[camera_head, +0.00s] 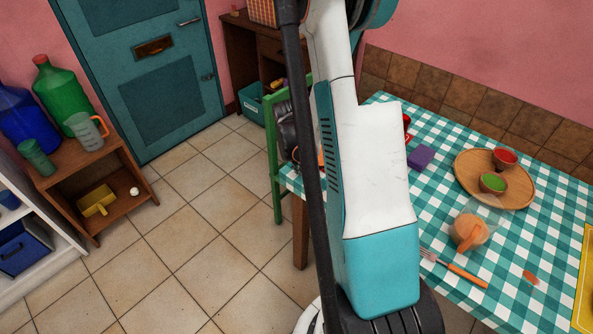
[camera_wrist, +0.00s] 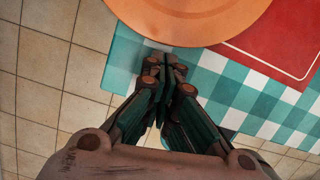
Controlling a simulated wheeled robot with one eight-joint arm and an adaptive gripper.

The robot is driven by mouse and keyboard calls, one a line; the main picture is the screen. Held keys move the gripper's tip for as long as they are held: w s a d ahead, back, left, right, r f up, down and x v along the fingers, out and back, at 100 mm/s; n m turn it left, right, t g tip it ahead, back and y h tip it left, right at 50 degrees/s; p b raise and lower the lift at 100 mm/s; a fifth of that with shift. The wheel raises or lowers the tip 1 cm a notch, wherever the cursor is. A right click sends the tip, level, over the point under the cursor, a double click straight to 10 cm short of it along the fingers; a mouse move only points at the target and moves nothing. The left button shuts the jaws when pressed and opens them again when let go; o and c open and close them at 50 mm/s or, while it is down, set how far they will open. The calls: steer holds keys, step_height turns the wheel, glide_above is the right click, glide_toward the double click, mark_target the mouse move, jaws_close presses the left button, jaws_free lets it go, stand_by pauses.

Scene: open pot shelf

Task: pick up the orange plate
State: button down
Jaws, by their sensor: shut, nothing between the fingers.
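The orange plate (camera_wrist: 190,18) shows at the top of the wrist view, cut off by the picture's edge. It lies partly over a red placemat (camera_wrist: 290,40) at the edge of the checked tablecloth (camera_wrist: 255,97). My gripper (camera_wrist: 165,68) is shut and empty, its fingertips just short of the plate's near rim in the picture. I cannot tell the height gap between them. In the head view my arm hides most of that table end; only a small orange sliver (camera_head: 320,159) shows beside it, perhaps the plate.
The table (camera_head: 450,150) also holds a purple block (camera_head: 421,157), a round wooden board (camera_head: 470,180) with two small bowls, a clear jug with orange (camera_head: 468,232) and a fork (camera_head: 452,268). A green chair (camera_head: 275,160) stands at the table's left end. Tiled floor (camera_head: 190,225) is open at left.

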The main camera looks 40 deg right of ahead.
steer(key=shift+d, duration=0.1)
steer(key=shift+w+d, duration=0.25)
steer(key=shift+d, duration=0.75)
